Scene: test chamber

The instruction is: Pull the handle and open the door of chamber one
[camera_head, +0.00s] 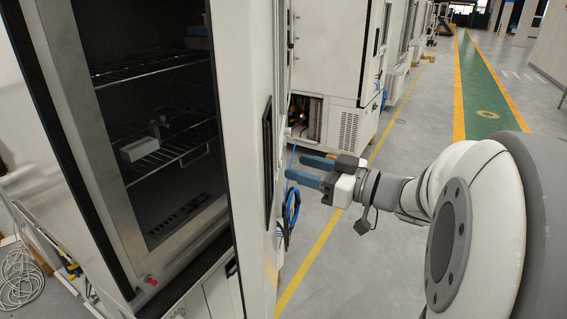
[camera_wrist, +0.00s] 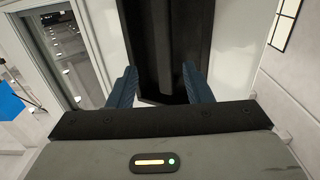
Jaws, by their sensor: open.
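The chamber (camera_head: 215,280) stands at the left in the head view, a tall white cabinet with a dark-framed front. A long black upright handle (camera_head: 267,165) is on its white panel facing my gripper. In the wrist view, the handle (camera_wrist: 168,40) runs down between the two blue fingers. My gripper (camera_head: 301,171) is open, its fingers apart and pointing at the handle from the right. The fingers flank the handle's lower part in the wrist view (camera_wrist: 160,85); I cannot tell whether they touch it.
Wire shelves (camera_head: 165,150) with a small grey object show inside the chamber. More white cabinets (camera_head: 335,50) stand behind. A blue cable (camera_head: 291,208) hangs below my gripper. Grey floor with a yellow line (camera_head: 322,240) lies clear between the cabinets and my arm.

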